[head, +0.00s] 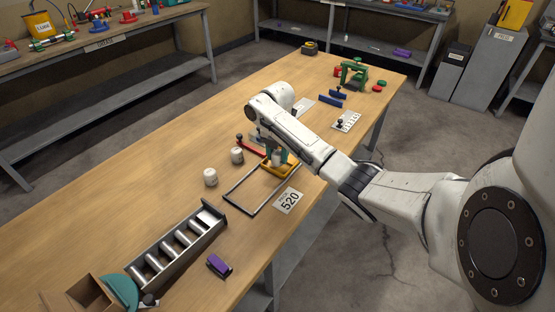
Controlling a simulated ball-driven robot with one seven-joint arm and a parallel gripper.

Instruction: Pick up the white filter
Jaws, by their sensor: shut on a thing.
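My gripper (278,155) is over the work table, beside the yellow-framed piece (291,174) at the far end of a dark rectangular frame (253,207). It is shut on a small pale thing, apparently a white filter (277,161), partly hidden by the fingers. I cannot tell whether it is lifted or still touches what is below. Two other white cylinders, which look like filters, stand upright to the left: one nearer (210,177) and one farther (237,156).
A metal rack with rollers (178,250) and a purple block (219,265) are nearer. A red-handled tool (252,146) lies just left of my gripper. The table's left middle (130,190) is clear.

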